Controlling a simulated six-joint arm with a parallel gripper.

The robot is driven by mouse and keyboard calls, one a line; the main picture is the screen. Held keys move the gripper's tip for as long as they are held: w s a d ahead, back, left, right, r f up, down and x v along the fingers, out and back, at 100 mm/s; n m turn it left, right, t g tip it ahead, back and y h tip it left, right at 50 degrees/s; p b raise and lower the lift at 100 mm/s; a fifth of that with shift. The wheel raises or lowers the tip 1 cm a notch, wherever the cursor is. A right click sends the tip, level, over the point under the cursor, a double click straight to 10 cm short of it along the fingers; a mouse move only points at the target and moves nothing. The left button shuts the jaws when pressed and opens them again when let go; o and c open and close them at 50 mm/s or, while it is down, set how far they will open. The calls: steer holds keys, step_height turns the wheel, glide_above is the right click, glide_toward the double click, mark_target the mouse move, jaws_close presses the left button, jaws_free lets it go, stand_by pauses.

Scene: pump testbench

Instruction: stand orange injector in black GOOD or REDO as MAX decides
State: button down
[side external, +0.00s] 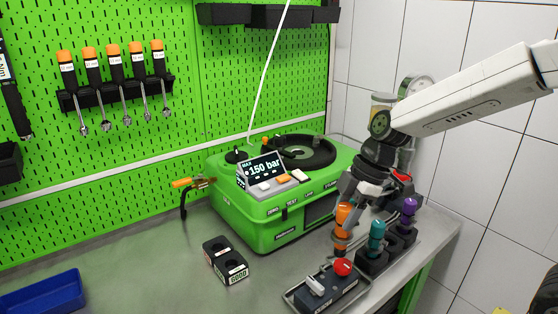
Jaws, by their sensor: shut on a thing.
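The orange injector (342,217) is upright in my gripper (347,204), at the left end of the row of injectors. I cannot tell whether its lower tip touches anything. The black block (222,251) with two round sockets stands on the bench left of it, in front of the green machine; both sockets look empty. A label on its front end looks like GOOD; the other label is too small to read.
A teal injector (377,236) and a purple injector (409,211) stand in black holders right of my gripper. A tray with a red-knobbed box (330,285) lies in front. The green machine (270,222) stands behind. Bench between block and tray is clear.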

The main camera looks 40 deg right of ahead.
steer(key=shift+s+d+r, duration=0.1)
steer(key=shift+s+r, duration=0.25)
steer(key=shift+s, duration=0.4)
steer(key=shift+w, duration=0.1)
steer(key=shift+w+a+m, duration=0.3)
steer(key=shift+w+m, duration=0.1)
steer(key=shift+w, duration=0.15)
steer(key=w+a+r+m+t+h, duration=0.1)
steer(key=w+a+m+t+h, duration=0.1)
steer(key=w+a+m, duration=0.6)
steer(key=shift+w+a+r+t, duration=0.3)
steer(key=shift+w+a, duration=1.35)
steer(key=shift+w, duration=0.8)
steer(key=shift+w+f, duration=0.1)
